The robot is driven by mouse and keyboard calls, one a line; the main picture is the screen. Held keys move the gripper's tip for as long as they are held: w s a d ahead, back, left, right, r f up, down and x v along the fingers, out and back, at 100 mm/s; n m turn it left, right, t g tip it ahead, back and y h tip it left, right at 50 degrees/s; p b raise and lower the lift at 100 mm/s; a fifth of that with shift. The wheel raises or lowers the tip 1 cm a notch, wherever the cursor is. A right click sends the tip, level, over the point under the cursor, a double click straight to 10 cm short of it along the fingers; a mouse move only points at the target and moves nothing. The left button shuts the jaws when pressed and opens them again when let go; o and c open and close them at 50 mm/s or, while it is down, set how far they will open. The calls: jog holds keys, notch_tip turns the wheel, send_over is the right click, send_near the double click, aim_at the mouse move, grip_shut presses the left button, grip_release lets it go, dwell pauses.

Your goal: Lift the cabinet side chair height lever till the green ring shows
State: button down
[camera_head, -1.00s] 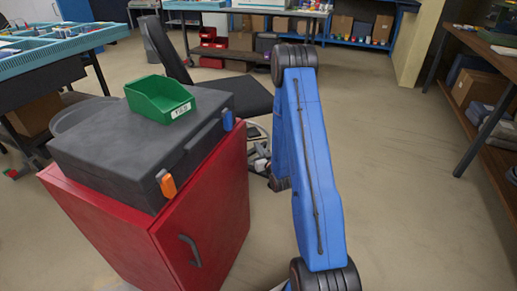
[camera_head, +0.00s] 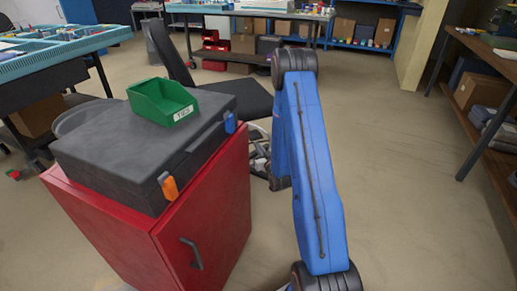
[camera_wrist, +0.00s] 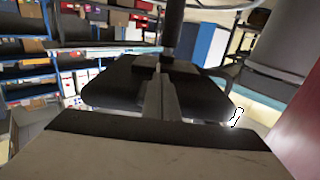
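The cabinet side chair (camera_head: 245,95) is black and stands right of the red cabinet, partly behind my blue arm. Its seat (camera_wrist: 110,85) fills the middle of the wrist view, which looks upside down, with a dark post (camera_wrist: 174,30) above it. My gripper (camera_wrist: 160,75) reaches toward the seat; its two fingers look close together. I cannot tell whether anything is between them. I cannot make out the height lever or a green ring. In the head view my gripper is hidden behind the arm.
The red cabinet (camera_head: 215,215) bears a dark case (camera_head: 105,150) with a green bin (camera_head: 165,101) on it. It stands close left of my arm and shows red in the wrist view. A wooden shelf (camera_head: 490,55) is at far right. Floor between is free.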

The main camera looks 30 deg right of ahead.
aim_at(255, 136)
jog(key=shift+w+d, duration=0.15)
jog(key=shift+w, duration=0.95)
jog(key=shift+w+d, duration=0.1)
jog(key=shift+w, duration=1)
jog(key=shift+r, duration=3.2)
jog(key=shift+f, duration=1.55)
